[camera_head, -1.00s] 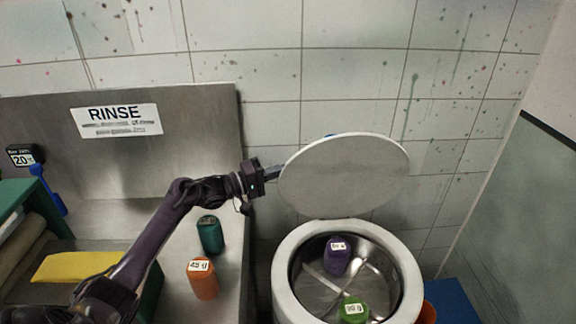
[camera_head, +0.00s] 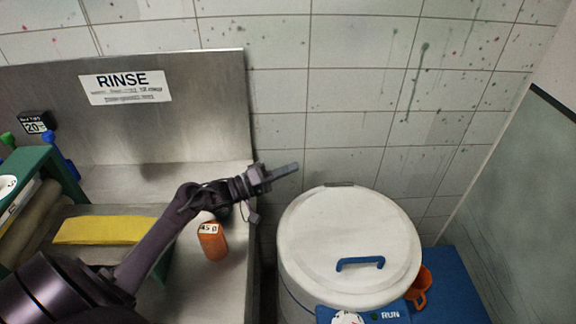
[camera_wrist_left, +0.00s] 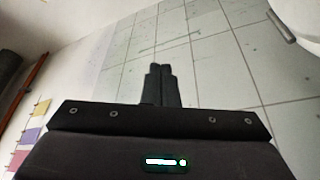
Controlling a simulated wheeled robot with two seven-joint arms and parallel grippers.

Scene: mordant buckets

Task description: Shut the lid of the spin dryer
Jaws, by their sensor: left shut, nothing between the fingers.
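The spin dryer (camera_head: 300,290) stands right of the steel sink in the head view. Its round white lid (camera_head: 340,225) lies flat over the top, with a blue handle (camera_head: 360,263) near its front, and hides the drum. A blue panel marked RUN (camera_head: 390,315) is at its front. My left gripper (camera_head: 292,168) is shut and empty, up and left of the lid, apart from it. In the left wrist view its fingers (camera_wrist_left: 160,72) are together before the tiled wall, and a white rounded edge shows at the top right. My right gripper is not in view.
An orange bottle (camera_head: 213,242) stands on the steel counter under my left arm. A yellow cloth (camera_head: 105,230) lies to its left, beside a green rack (camera_head: 50,165). An orange cup (camera_head: 420,287) stands by a blue surface (camera_head: 450,285) right of the dryer.

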